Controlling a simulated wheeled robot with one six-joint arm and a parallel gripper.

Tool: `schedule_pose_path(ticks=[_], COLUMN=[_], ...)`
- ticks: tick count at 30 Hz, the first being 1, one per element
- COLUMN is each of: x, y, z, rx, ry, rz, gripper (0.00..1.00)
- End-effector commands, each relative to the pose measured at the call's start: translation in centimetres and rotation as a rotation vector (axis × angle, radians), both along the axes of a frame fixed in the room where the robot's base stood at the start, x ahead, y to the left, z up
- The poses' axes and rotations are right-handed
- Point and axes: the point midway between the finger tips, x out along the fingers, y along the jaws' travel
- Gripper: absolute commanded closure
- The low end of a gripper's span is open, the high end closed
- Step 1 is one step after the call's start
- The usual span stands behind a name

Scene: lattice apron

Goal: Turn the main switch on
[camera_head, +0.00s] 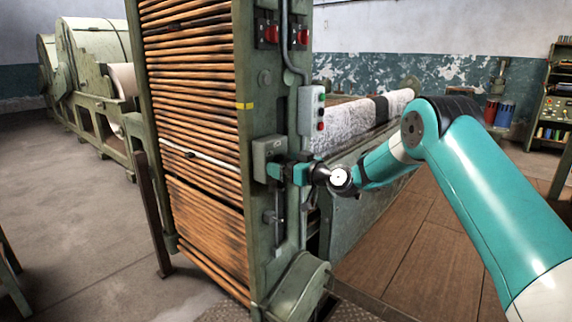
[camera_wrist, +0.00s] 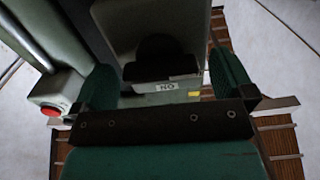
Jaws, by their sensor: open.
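The main switch appears to be the small grey box (camera_head: 266,150) on the green machine post in the head view. In the wrist view the box (camera_wrist: 198,40) fills the upper middle, with a dark rounded part (camera_wrist: 168,52) in shadow, perhaps its handle. Its label (camera_wrist: 167,87) reads "NO" in the picture, like "ON" upside down. My gripper (camera_head: 282,171) is at the lower right of the box. In the wrist view my gripper (camera_wrist: 163,85) is open, its green fingers apart on either side of the box's lower part. Contact and the handle's exact position cannot be told.
A button box (camera_head: 307,110) with green and red buttons is right of the switch; its red button (camera_wrist: 50,111) shows in the wrist view. Red rotary switches (camera_head: 268,34) sit above. Wooden slats (camera_head: 195,120) lie left. A lever (camera_head: 277,215) hangs below.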

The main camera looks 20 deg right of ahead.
Motion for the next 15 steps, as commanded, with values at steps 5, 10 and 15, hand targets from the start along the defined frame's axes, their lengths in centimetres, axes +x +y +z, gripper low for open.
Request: schedule_pose_path(ticks=[5,10,15], x=[-0.02,-0.03,-0.05], y=[-0.01,-0.04,-0.07], z=[-0.01,-0.01,-0.01], rx=[0.0,0.0,0.001], ry=[0.0,0.0,0.001], rz=[0.0,0.0,0.0], gripper=[0.0,0.39,0.49])
